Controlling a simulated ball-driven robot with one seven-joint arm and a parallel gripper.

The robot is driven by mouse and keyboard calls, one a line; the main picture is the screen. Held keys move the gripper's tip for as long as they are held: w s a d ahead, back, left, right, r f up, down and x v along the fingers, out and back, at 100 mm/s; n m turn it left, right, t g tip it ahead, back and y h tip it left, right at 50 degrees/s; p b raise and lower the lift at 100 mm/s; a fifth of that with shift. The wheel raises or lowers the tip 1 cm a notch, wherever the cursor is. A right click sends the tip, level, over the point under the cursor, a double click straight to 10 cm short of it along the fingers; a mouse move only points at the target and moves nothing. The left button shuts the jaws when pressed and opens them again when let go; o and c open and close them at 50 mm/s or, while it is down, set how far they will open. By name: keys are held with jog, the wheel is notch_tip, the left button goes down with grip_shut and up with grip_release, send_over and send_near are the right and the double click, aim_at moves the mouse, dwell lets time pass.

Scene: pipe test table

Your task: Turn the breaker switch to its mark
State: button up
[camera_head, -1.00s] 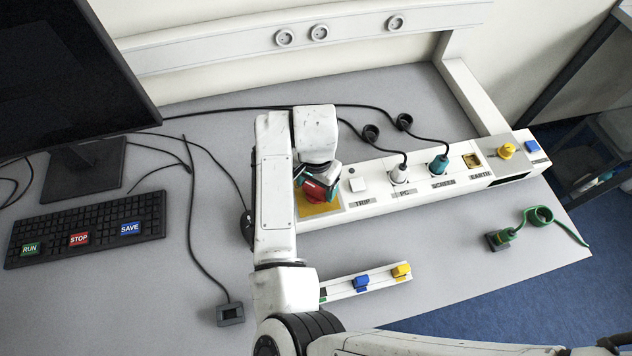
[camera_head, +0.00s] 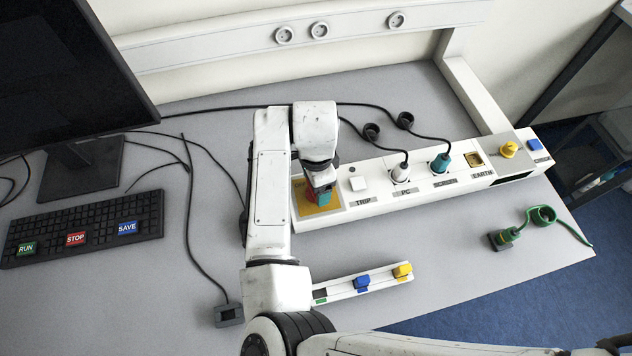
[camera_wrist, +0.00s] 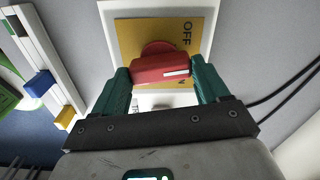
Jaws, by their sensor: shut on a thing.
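The breaker switch is a red handle (camera_wrist: 150,70) with a white line at one end, on a yellow plate (camera_wrist: 128,37). The plate carries the word OFF in the wrist view. In the head view the yellow plate (camera_head: 320,210) is at the left end of the long white strip, and my arm partly hides the switch. My gripper (camera_wrist: 163,76) has its green fingers on both ends of the red handle and is shut on it.
A small rack (camera_head: 335,291) with coloured blocks lies in front. A keyboard (camera_head: 85,229) and a monitor stand at left. A green-corded plug (camera_head: 507,237) lies at right.

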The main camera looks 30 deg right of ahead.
jog(key=m+b, duration=0.2)
jog(key=m, duration=0.3)
jog(key=shift+f+m, duration=0.1)
jog(key=shift+m, duration=0.2)
jog(key=m+b, duration=0.2)
jog(key=m, duration=0.3)
dwell(0.4)
jog(key=o, duration=1.1)
jog(key=shift+c, duration=0.2)
jog(key=shift+r, duration=0.2)
notch_tip(320, 180, up, 11)
jog(key=shift+f+b, duration=0.2)
jog(key=shift+b, duration=0.25)
